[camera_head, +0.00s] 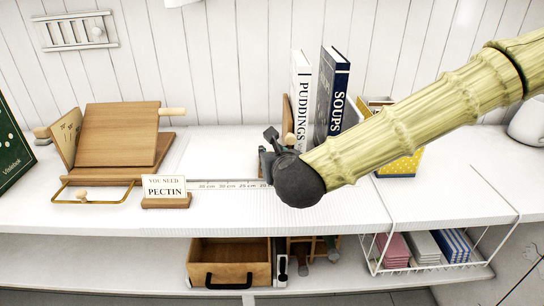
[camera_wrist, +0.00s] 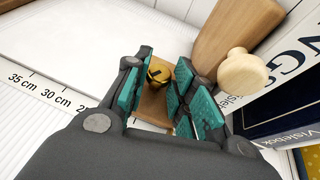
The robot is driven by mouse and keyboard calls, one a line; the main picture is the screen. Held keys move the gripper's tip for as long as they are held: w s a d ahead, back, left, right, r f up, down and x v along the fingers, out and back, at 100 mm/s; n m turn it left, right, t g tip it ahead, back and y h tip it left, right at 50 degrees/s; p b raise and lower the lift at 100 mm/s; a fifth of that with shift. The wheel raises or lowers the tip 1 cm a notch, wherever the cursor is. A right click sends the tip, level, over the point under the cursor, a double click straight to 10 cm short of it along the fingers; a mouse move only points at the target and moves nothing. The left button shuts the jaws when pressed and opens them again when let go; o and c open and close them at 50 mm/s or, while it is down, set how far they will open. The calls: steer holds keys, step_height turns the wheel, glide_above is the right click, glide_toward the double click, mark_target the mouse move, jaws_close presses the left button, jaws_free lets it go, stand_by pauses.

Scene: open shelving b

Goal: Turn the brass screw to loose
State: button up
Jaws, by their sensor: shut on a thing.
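The brass screw (camera_wrist: 159,71) shows in the wrist view, on the wooden base (camera_wrist: 155,104) of a bookend. My gripper (camera_wrist: 165,88) has its teal pads closed on either side of the screw and is shut on it. The screw's lower part is hidden by the pads, and I cannot tell how far it is turned. In the head view my gripper (camera_head: 268,152) is at the left end of the books and hides the screw. The bookend's upright wooden plate (camera_wrist: 218,42) carries a round pale knob (camera_wrist: 245,72), close to the right finger.
The books "Puddings" (camera_head: 301,98) and "Soups" (camera_head: 333,95) stand right of the gripper. A scale strip (camera_head: 222,184) runs along the shelf. A "Pectin" sign (camera_head: 165,189) and a wooden bookstand (camera_head: 118,135) are on the left. A wire basket (camera_head: 382,265) hangs below.

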steer(key=o, duration=1)
steer(key=shift+a+m+h, duration=0.2)
steer(key=shift+m+h, duration=0.3)
steer(key=shift+h, duration=0.1)
